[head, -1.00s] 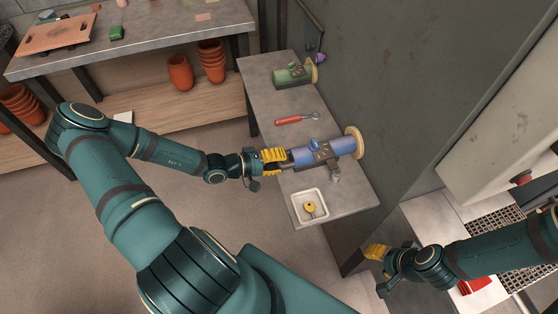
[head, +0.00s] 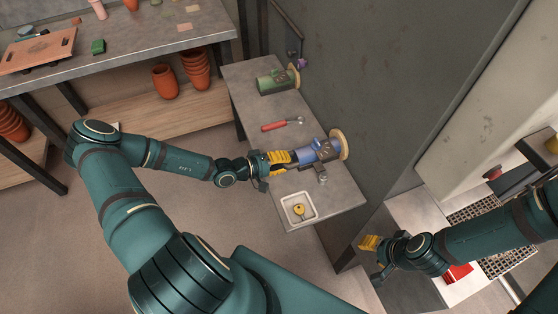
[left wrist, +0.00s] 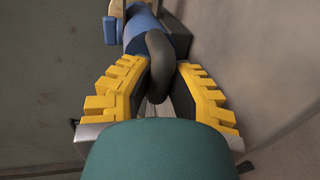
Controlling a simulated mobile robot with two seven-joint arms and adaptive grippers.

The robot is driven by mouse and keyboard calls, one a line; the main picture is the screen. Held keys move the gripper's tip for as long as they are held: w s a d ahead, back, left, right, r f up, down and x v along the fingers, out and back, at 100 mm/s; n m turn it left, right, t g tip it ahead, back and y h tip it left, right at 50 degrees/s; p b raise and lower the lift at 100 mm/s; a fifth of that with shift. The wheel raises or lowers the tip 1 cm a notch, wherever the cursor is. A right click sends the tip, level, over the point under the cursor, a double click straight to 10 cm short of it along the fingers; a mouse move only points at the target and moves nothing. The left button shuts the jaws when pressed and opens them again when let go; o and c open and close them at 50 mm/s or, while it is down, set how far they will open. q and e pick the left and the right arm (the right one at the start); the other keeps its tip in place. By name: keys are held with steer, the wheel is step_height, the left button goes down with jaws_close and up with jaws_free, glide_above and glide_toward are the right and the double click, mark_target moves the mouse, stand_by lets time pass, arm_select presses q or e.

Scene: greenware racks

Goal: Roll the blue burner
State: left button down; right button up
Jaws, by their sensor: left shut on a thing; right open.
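The blue burner (head: 322,150) lies along the narrow grey side table, with a round tan disc (head: 339,144) at its far right end against the dark wall. My left gripper (head: 291,158) is at the burner's near left end. In the left wrist view its yellow-padded fingers (left wrist: 158,88) are shut on a dark curved handle (left wrist: 160,62), with the blue body (left wrist: 140,28) beyond. The fingers hide part of the burner in the head view. My right gripper (head: 369,243) is open and empty, below the table's right end.
A green burner (head: 277,82) lies farther back on the side table (head: 248,100). A red-handled tool (head: 282,125) lies between the two burners. Terracotta pots (head: 195,68) are on the left shelf.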

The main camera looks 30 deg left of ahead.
arm_select(q)
steer(key=c, duration=1.1)
jaws_free()
steer(key=shift+c, duration=0.2)
steer(key=v, duration=1.2)
